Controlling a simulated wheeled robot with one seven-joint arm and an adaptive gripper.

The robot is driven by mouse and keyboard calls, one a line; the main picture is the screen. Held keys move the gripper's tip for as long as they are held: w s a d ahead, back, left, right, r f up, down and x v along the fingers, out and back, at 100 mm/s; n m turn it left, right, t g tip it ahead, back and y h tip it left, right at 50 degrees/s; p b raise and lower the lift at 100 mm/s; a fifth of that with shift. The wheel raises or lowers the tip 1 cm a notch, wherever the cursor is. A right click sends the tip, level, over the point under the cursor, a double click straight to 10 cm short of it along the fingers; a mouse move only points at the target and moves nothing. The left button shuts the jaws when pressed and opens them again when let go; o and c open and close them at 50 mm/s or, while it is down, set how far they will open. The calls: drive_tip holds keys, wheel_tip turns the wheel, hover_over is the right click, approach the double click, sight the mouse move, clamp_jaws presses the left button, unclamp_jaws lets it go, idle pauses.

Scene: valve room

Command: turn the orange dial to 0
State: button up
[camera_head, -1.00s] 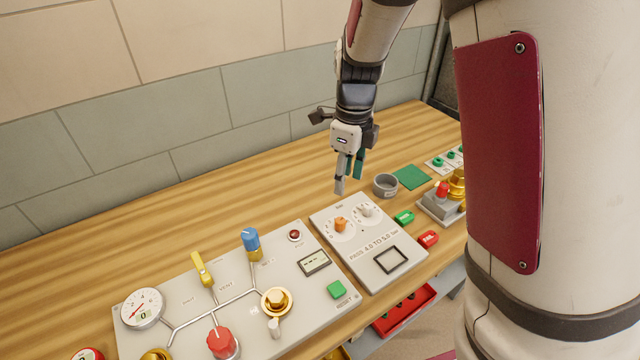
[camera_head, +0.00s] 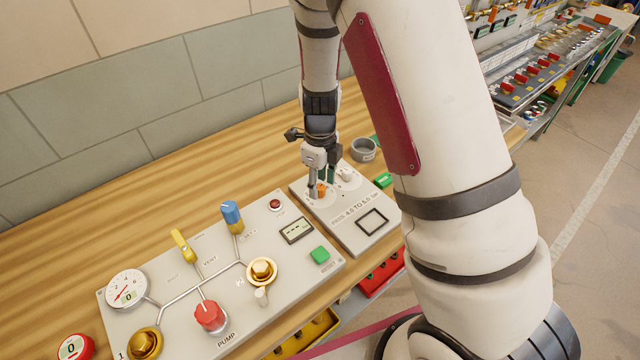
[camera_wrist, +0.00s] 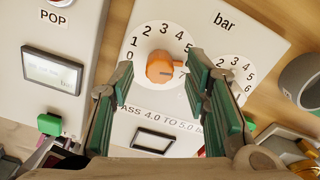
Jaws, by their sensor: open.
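The orange dial (camera_wrist: 160,67) sits on a white round scale on the pale panel marked "bar". Its narrow end sticks out to the right, toward a part of the scale hidden by a finger. The 0 is on the scale's left. My gripper (camera_wrist: 163,80) is open, with green-padded fingers on either side of the dial in the wrist view; I cannot tell whether they touch it. In the head view my gripper (camera_head: 320,184) is low over the panel, and the orange dial (camera_head: 321,190) shows between the fingers, partly hidden.
A smaller white dial (camera_head: 346,175) sits just right of the orange one. The valve panel (camera_head: 185,283) with gauge, levers and red pump knob (camera_head: 210,316) lies to the left. A grey ring (camera_head: 364,149) stands behind right. Bare wood lies along the wall.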

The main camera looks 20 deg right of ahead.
drive_tip(key=shift+f, duration=0.6)
clamp_jaws()
